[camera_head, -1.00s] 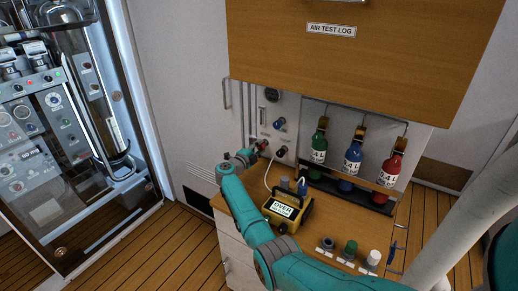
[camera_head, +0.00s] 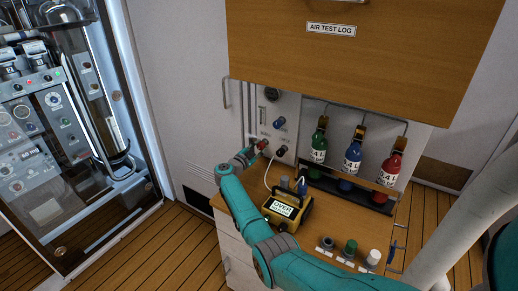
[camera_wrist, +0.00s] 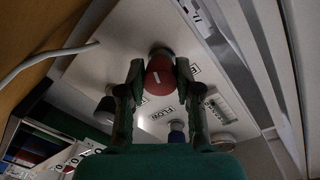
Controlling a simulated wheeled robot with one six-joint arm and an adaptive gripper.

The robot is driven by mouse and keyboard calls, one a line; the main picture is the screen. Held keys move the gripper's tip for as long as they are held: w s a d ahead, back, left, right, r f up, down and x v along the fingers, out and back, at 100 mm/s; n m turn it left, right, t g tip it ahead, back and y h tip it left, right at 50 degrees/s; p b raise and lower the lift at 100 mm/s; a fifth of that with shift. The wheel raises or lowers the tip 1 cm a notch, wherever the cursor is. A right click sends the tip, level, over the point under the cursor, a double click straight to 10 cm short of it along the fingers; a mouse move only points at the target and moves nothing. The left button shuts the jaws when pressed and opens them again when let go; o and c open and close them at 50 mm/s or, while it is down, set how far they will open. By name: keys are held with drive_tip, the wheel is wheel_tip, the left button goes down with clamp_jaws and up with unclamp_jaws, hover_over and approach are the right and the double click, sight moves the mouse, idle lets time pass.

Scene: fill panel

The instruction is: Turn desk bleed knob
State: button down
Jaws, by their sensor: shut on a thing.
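A red round knob (camera_wrist: 159,76) with a white line on its face sits on the pale panel (camera_wrist: 115,62). In the wrist view my gripper (camera_wrist: 159,82) has one finger on each side of the knob and is shut on it. The white line is slightly tilted in that view. In the head view the red knob (camera_head: 262,144) is low on the panel (camera_head: 288,112), partly hidden by my gripper (camera_head: 255,149). I cannot read a label for this knob.
A blue knob (camera_head: 279,123) and a dark knob (camera_head: 281,151) are close by on the panel. A yellow meter (camera_head: 288,208) with a white cable stands on the wooden desk. Green, blue and red bottles (camera_head: 353,158) hang to the right. The cabinet (camera_head: 365,50) overhangs above.

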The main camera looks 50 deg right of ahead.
drive_tip(key=shift+f, duration=0.1)
idle(0.3)
drive_tip(key=c, duration=0.8)
unclamp_jaws()
drive_tip(key=shift+a, duration=0.1)
drive_tip(key=a, duration=1.2)
drive_tip(key=shift+s, duration=0.15)
